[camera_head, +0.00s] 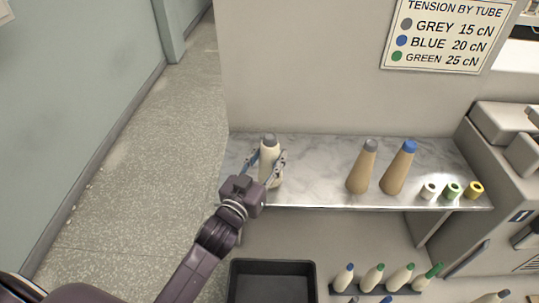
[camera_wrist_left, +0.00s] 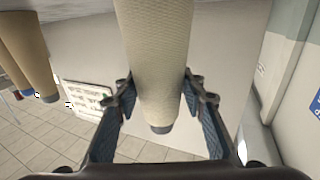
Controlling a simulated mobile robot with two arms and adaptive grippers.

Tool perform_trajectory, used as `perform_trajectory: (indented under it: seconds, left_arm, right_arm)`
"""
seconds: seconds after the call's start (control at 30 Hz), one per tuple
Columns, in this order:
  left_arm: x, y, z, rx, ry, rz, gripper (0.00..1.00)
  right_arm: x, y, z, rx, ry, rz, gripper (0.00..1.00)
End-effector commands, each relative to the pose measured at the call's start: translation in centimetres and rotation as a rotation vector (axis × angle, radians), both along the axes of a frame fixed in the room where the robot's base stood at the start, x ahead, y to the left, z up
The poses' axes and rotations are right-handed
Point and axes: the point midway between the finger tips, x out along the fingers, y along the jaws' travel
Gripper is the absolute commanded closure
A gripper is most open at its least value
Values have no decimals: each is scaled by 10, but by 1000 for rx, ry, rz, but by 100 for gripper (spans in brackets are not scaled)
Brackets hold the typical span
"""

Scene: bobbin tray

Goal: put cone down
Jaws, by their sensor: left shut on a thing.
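A cream cone with a grey tip (camera_head: 268,150) stands upright at the left end of the marble shelf (camera_head: 315,172). My left gripper (camera_head: 268,162) is shut on it, with one finger on each side. In the left wrist view the same cream cone (camera_wrist_left: 157,60) runs down between the two fingers (camera_wrist_left: 160,97), its grey tip toward the bottom of the picture. The cone's base looks to be on or just above the shelf; I cannot tell which. My right gripper is not in view.
A tan grey-tipped cone (camera_head: 362,168) and a tan blue-tipped cone (camera_head: 399,168) stand right of centre on the shelf. Small white (camera_head: 429,190), green (camera_head: 452,190) and yellow (camera_head: 474,189) spools sit at its right end. A black bin (camera_head: 272,265) is below. Bare shelf lies mid-left.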

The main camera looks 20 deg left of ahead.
Motion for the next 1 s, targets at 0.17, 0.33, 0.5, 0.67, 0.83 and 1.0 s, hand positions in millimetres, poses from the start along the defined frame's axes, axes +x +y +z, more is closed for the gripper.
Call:
perform_trajectory:
  seconds: [0.17, 0.33, 0.5, 0.67, 0.83, 1.0]
  left_arm:
    - [0, 0, -2, 0, 0, 0, 54]
    - [0, 0, -2, 0, 0, 0, 45]
    - [0, 0, -2, 0, 0, 0, 45]
    - [-8, 1, -2, 0, 3, 0, 45]
    - [-38, 4, -3, 0, 3, 0, 45]
    - [-73, 9, -3, 0, 4, 1, 45]
  right_arm:
    - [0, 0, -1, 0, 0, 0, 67]
    - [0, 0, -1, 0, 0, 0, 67]
    - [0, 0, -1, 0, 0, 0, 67]
    - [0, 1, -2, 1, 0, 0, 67]
    - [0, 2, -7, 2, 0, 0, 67]
    - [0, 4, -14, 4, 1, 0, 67]
